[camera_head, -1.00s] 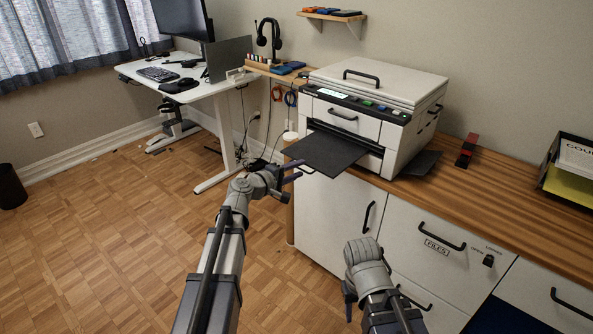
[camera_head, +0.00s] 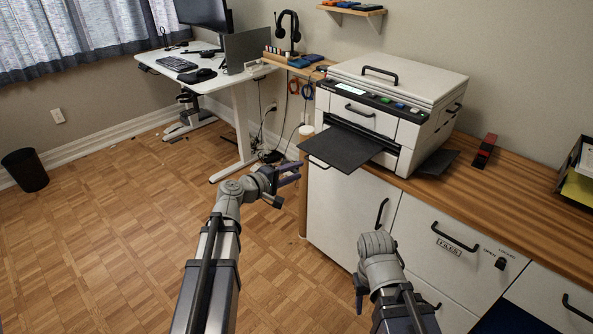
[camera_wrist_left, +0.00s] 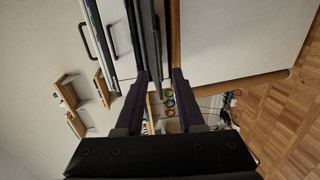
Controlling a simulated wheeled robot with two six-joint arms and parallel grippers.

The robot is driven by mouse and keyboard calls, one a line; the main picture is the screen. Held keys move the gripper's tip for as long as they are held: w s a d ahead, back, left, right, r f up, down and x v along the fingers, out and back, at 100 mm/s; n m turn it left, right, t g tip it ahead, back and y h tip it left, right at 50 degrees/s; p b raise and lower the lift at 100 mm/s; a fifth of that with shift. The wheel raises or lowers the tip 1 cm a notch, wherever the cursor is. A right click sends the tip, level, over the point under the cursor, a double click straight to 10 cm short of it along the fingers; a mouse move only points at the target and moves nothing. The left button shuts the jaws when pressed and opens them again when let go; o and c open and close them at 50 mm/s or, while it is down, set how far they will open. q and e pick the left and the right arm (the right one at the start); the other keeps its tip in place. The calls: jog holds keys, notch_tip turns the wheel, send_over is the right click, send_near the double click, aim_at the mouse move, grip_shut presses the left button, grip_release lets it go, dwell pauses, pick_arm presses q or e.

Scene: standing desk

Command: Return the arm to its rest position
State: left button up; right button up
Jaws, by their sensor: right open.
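My left gripper (camera_head: 288,176) is in front of the cabinet's left end, below and left of the printer's dark output tray (camera_head: 345,147). Its two dark fingers stand apart with nothing between them. The left wrist view also shows this gripper (camera_wrist_left: 160,76) with an empty gap. My right arm is bent low in front of the cabinet drawers. Only a dark part of the right gripper (camera_head: 360,292) shows below the wrist, pointing down; the rest is hidden behind the arm.
The printer (camera_head: 400,90) stands on the wooden counter (camera_head: 500,190) above white drawers, its tray jutting over the front edge. A white standing desk (camera_head: 215,82) is at the back left. A black bin (camera_head: 25,170) stands far left.

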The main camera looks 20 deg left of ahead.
pick_arm(q)
jog(key=s+d+m+g+p, duration=0.9)
jog(key=s+d+p, duration=0.2)
jog(key=d, duration=0.5)
jog(key=s+a+r+m+g+y+p, duration=0.1)
jog(key=s+m+g+y+p, duration=0.1)
jog(key=s, duration=0.5)
jog(key=s+r+m+g+y+p, duration=0.2)
jog(key=s+m+g+y+p, duration=0.1)
jog(key=s+y+p, duration=0.4)
jog(key=shift+s+a+r+m+p, duration=0.35)
jog(key=shift+a+m+p, duration=0.1)
jog(key=shift+m, duration=0.45)
jog(key=shift+o, duration=0.4)
jog(key=shift+d, duration=0.1)
